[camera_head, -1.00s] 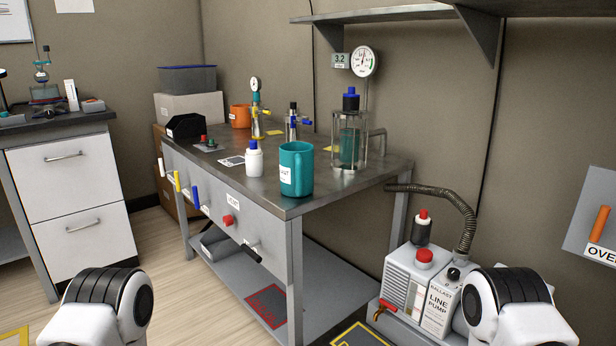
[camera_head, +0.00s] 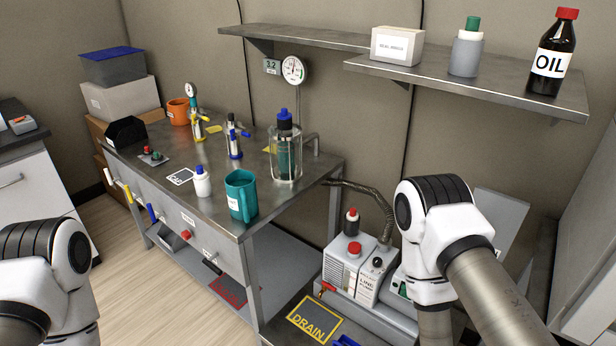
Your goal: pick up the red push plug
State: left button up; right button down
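Several red parts show in the head view, and I cannot tell for certain which is the push plug. A round red plug (camera_head: 186,235) sits on the front panel of the metal bench (camera_head: 325,172). A red cap (camera_head: 354,250) sits on top of the grey line pump (camera_head: 345,268). A small red button (camera_head: 157,152) is on a little plate on the bench top. Only upper links of my two arms show, at the lower left and right. Both grippers are outside the picture.
A teal mug (camera_head: 241,195) and a white bottle (camera_head: 202,182) stand near the bench's front edge. A glass vessel (camera_head: 286,155) stands behind them. A wall shelf (camera_head: 480,80) holds a box, a grey bottle and an oil bottle (camera_head: 552,55). Yellow-framed drain mat (camera_head: 314,321) lies before the pump.

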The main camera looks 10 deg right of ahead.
aim_at(353, 248)
jog(key=z, duration=0.7)
jog(key=i+j+z, duration=0.1)
jog(key=j+z, duration=0.15)
jog(key=z, duration=0.2)
jog(key=i+j+z, duration=0.1)
jog(key=j+z, duration=0.15)
jog(key=z, duration=0.2)
jog(key=j+z, duration=0.25)
jog(key=z, duration=0.2)
jog(key=j+z, duration=0.3)
jog(key=z, duration=0.15)
jog(key=k+j, duration=0.1)
jog(key=j, duration=0.3)
jog(key=j+z, duration=0.15)
jog(key=j, duration=0.2)
jog(key=k+j, duration=0.15)
jog(key=j, duration=0.25)
